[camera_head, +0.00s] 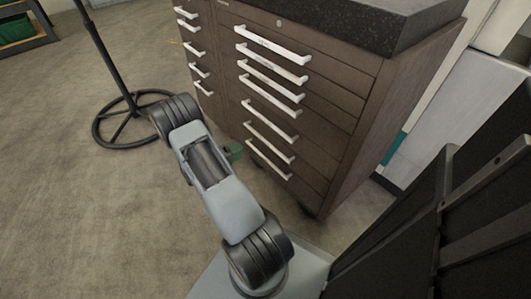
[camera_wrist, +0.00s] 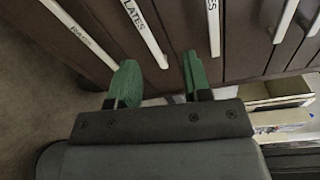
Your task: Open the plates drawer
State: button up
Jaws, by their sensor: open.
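The handle marked "PLATES" (camera_wrist: 150,42) is a white bar on a dark brown drawer front in the wrist view. It runs at a slant from the top edge, and its near end shows between my fingertips in the picture. My gripper (camera_wrist: 158,78) is open, with a green fingertip on each side and nothing between them. I cannot tell how far the fingertips are from the handle. In the head view my gripper (camera_head: 233,151) is partly hidden behind my arm, beside the lower drawers. Which handle there is marked plates is too small to read.
The brown cabinet (camera_head: 353,140) has several white-handled drawers and a dark speckled top (camera_head: 370,22). In the wrist view, one labelled handle (camera_wrist: 80,35) is left of the plates handle and another (camera_wrist: 213,28) is right. A black stand base (camera_head: 118,128) is on the floor at left.

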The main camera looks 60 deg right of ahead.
aim_at(265, 142)
notch_tip(265, 142, down, 5)
jog(key=d+n+t+h+b, duration=0.1)
jog(key=d+n, duration=0.1)
jog(key=n, duration=0.1)
jog(key=b+x, duration=0.4)
jog(key=x, duration=0.9)
jog(key=shift+s+r, duration=0.1)
jog(key=shift+r, duration=0.05)
jog(key=shift+c, duration=0.4)
grip_shut()
